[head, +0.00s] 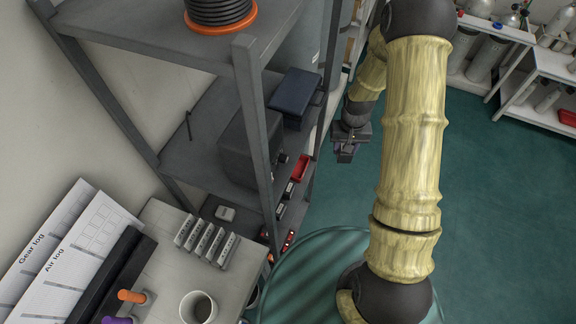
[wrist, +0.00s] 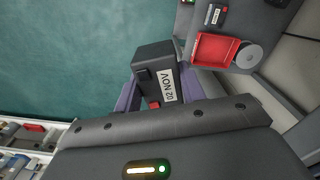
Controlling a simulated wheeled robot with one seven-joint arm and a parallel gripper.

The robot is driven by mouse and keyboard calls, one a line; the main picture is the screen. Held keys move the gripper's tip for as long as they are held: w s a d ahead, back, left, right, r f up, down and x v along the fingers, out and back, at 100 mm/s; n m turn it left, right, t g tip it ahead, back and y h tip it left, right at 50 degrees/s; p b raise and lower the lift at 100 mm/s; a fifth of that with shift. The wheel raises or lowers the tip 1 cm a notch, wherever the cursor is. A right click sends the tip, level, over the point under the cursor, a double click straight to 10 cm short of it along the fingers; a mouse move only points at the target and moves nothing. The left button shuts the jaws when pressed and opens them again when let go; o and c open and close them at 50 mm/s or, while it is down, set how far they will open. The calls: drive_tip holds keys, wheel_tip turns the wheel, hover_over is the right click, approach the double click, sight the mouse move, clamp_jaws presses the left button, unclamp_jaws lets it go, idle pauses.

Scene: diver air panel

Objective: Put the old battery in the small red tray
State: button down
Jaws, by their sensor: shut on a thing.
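My gripper (wrist: 158,96) has purple fingers shut on a dark grey block-shaped battery (wrist: 152,62) with a white label reading "02 NOV". A small red mark shows low on the battery. In the head view my gripper (head: 345,155) hangs over the floor, to the right of the shelf and apart from it; the battery is not clear there. The small red tray (head: 301,167) sits on the shelf near its edge. In the wrist view the tray (wrist: 215,50) looks empty and lies to the right of the held battery.
A grey disc (wrist: 249,55) lies beside the tray. In the head view a dark box (head: 250,150) and a blue-black case (head: 295,92) fill the shelf behind the tray. A shelf post (head: 258,140) stands left of it.

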drive_tip(key=w+f+m+b, duration=0.3)
drive_tip(key=f+m+b, duration=0.8)
drive_tip(key=b, duration=1.8)
drive_tip(key=w+a+f+m+b, duration=0.1)
drive_tip(key=w+f+m+b, duration=0.2)
drive_tip(key=f+m+b, duration=0.8)
drive_tip(key=b, duration=1.8)
drive_tip(key=shift+w+a+f+b, duration=0.2)
drive_tip(key=shift+w+a+b, duration=0.1)
drive_tip(key=shift+b, duration=0.1)
drive_tip(key=w+a+f+b, duration=0.1)
drive_tip(key=w+a+b, duration=0.1)
drive_tip(key=a, duration=0.4)
drive_tip(key=w+a+f+b, duration=0.1)
drive_tip(key=w+a+b, duration=0.1)
drive_tip(key=a, duration=0.4)
drive_tip(key=w+a+f+b, duration=0.1)
drive_tip(key=w+a+b, duration=0.1)
drive_tip(key=a, duration=0.4)
drive_tip(key=shift+w+a+b, duration=0.2)
drive_tip(key=shift+w+b, duration=0.1)
drive_tip(key=shift+b, duration=0.2)
